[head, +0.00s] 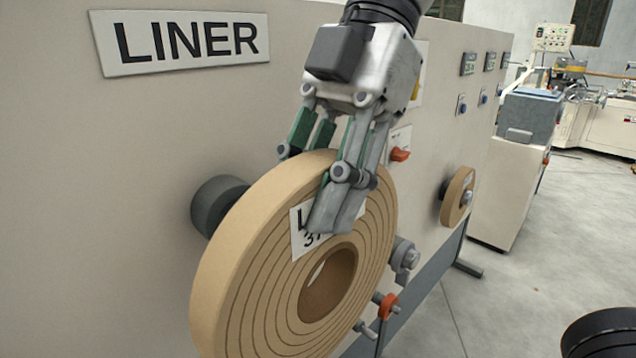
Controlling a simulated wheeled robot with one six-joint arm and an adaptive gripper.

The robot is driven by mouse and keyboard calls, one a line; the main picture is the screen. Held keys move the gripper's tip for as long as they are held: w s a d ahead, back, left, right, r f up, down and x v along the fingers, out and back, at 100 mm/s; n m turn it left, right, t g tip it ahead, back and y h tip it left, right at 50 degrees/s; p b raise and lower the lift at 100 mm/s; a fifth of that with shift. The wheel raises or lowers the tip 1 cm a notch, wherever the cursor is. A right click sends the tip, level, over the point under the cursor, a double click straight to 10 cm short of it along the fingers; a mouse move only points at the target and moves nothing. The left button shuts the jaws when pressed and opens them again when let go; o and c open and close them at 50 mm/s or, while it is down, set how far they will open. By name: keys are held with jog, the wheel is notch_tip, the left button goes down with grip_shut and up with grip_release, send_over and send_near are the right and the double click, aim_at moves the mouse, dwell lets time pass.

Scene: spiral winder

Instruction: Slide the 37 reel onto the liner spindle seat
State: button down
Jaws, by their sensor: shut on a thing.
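The 37 reel (232,262) is a wide tan roll with a white label (300,238); the label is partly hidden by a finger and shows "L" and "3". My gripper (316,182) is shut on the reel's upper rim, one finger over its front face and the other behind it. The reel hangs upright in front of the machine panel. Its hole shows bare inner wall and a pale sliver, with no spindle visible in it. A dark grey cylinder (212,205), probably the liner spindle seat, sticks out of the panel behind the reel's upper left edge; the reel hides part of it.
The "LINER" sign (180,40) is on the pale panel (120,200). A grey roller (404,256), an orange-collared fitting (386,304) and a red-orange switch (400,154) are close to the reel's right. A smaller tan reel (456,196) is farther along.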

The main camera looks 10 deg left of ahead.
jog(key=shift+w+a, duration=1.25)
jog(key=shift+a, duration=0.35)
jog(key=shift+w+a, duration=1.25)
jog(key=shift+a, duration=0.35)
jog(key=shift+w+a, duration=1.25)
jog(key=shift+a, duration=0.35)
jog(key=shift+w+a+f, duration=0.15)
jog(key=c, duration=0.9)
grip_release()
jog(key=shift+c, duration=0.2)
jog(key=shift+f, duration=0.1)
